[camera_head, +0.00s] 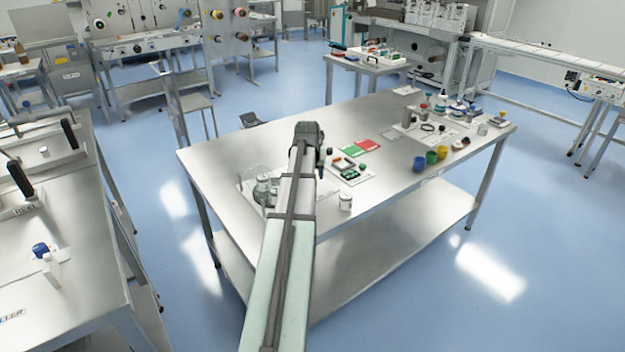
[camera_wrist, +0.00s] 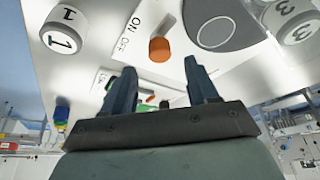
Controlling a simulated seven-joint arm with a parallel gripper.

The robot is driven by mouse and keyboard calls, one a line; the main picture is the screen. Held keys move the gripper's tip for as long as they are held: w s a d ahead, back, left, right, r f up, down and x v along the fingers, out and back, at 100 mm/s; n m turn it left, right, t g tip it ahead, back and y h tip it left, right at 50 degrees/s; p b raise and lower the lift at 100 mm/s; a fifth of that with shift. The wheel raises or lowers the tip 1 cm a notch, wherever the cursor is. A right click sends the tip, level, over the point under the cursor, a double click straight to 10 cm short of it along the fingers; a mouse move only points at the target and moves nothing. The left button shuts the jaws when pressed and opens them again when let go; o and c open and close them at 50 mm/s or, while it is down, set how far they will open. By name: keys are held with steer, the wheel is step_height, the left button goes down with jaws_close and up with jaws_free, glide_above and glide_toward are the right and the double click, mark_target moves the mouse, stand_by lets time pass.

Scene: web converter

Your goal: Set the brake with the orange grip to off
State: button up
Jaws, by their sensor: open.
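An orange grip (camera_wrist: 160,49) shows in the wrist view on a white panel (camera_wrist: 118,22) lettered ON and OFF. The grip lies beyond and between my fingertips, apart from them. My gripper (camera_wrist: 163,78) is open with nothing between its fingers. The lever or body under the orange grip is not clear, so I cannot tell its setting. In the head view my arm reaches over the steel table and its end (camera_head: 312,140) hides what lies behind it; I cannot make out the orange grip there.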

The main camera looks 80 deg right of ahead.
steer(key=shift+x, duration=2.2)
jaws_close()
